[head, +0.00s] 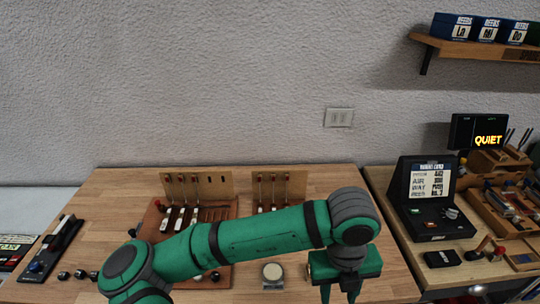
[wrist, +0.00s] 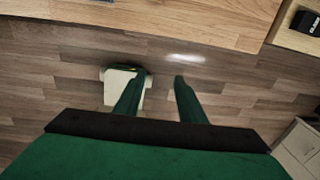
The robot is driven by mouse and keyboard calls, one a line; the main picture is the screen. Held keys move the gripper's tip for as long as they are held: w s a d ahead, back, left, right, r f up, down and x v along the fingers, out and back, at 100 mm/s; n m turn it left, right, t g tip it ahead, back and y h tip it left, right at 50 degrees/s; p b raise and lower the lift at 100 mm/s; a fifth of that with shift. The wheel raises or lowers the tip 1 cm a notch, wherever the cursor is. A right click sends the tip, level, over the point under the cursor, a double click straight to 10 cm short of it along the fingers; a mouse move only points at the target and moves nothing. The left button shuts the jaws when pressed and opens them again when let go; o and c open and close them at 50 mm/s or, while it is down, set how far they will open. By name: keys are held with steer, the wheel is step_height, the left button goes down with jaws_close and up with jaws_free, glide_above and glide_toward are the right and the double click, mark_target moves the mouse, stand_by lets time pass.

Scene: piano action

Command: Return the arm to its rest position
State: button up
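My green arm stretches across the front of the wooden bench (head: 110,195) from lower left to right. My gripper (head: 339,293) hangs down from the dark wrist joint near the bench's front right part. In the wrist view its two fingers (wrist: 158,92) stand apart with nothing between them, so it is open and empty. Below the fingers the wrist view shows wooden floor (wrist: 50,70), with the bench edge (wrist: 200,22) at the top. The fingertips' lower ends are cut off in the head view.
A reddish-brown board with piano action parts (head: 222,212) lies behind and partly under my arm. A round pale-topped disc (head: 272,272) sits left of my gripper. A black case (head: 430,198) stands on the right bench. A shelf (head: 480,48) with blue boxes hangs upper right.

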steer(key=d+r+n+h, duration=0.2)
steer(key=d+h, duration=0.3)
steer(key=d, duration=0.3)
steer(key=d+r+n+h, duration=0.2)
steer(key=d+r+h, duration=0.15)
steer(key=d, duration=0.55)
steer(key=w+d+r+n+t+h, duration=0.2)
steer(key=w+r+n+t+h, duration=0.45)
steer(key=n, duration=0.45)
steer(key=s+a+f+n+t+y, duration=0.3)
steer(key=a+f+n+t+y, duration=0.75)
steer(key=a+f+n, duration=0.75)
steer(key=s+a+f+y, duration=0.1)
steer(key=s+a+f, duration=0.2)
steer(key=s+a, duration=0.2)
steer(key=s+a+f+n+g+y, duration=0.1)
steer(key=s+a, duration=0.4)
steer(key=s, duration=0.6)
steer(key=s+a+f+n+y, duration=0.1)
steer(key=s+a+f+y, duration=0.2)
steer(key=s+a+f, duration=0.3)
steer(key=s, duration=0.2)
steer(key=shift+s, duration=0.35)
